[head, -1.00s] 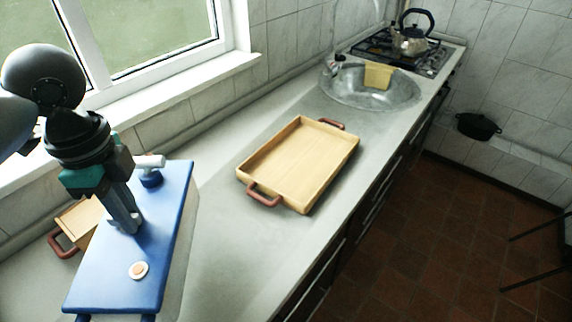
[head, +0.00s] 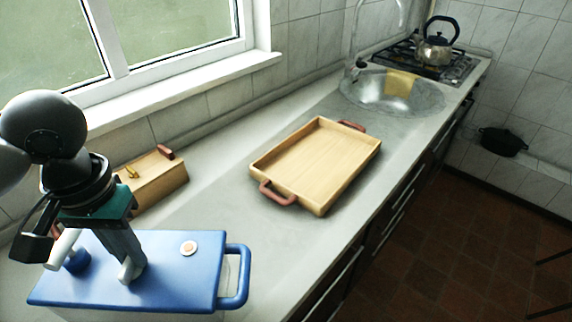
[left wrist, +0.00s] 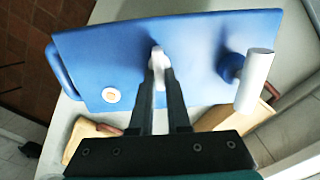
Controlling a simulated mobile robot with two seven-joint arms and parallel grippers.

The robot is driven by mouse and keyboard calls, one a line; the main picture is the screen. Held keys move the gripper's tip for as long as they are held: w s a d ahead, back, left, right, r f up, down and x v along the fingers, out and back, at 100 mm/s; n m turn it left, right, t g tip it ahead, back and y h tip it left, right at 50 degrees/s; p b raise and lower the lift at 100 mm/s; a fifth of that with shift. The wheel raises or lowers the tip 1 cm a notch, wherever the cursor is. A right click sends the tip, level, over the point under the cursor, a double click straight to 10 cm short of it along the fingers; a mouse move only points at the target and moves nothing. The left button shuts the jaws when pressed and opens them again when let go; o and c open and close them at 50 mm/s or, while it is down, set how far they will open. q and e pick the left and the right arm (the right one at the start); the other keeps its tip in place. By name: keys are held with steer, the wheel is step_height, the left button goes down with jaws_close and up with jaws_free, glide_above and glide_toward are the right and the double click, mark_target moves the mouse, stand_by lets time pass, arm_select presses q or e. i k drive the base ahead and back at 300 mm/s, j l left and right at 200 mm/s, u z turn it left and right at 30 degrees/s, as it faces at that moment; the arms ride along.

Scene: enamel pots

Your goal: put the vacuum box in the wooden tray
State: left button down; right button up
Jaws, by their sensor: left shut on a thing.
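The vacuum box (head: 185,262) has a flat blue lid with a loop handle at its right end, a round white-and-orange button and a pale lever on a blue knob. A little of its clear body shows below the lid. My left gripper (head: 130,272) points down and is shut on a pale grip in the middle of the lid. The left wrist view shows the lid (left wrist: 215,40) and my fingers (left wrist: 158,62) on that grip. The wooden tray (head: 262,170), with two red-brown handles, lies empty on the counter to the right of the box. My right gripper is not in view.
A small wooden box (head: 160,184) with a red-brown handle stands by the wall behind the vacuum box. The sink (head: 425,100) holds a yellow thing (head: 401,84). A kettle (head: 437,48) is on the stove. Counter between box and tray is clear.

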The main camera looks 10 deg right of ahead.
mark_target(322, 170)
steer(key=k+l, duration=0.1)
steer(key=l, duration=0.15)
steer(key=k+l, duration=0.1)
steer(key=l, duration=0.2)
steer(key=k+l, duration=0.1)
steer(key=l, duration=0.15)
steer(key=i+l, duration=0.15)
steer(key=l, duration=0.2)
steer(key=i+l, duration=0.15)
steer(key=l, duration=0.25)
steer(key=i+l, duration=0.15)
steer(key=l, duration=0.2)
steer(key=i+l+z, duration=0.1)
steer(key=l, duration=0.3)
steer(key=i, duration=0.6)
steer(key=j, duration=0.05)
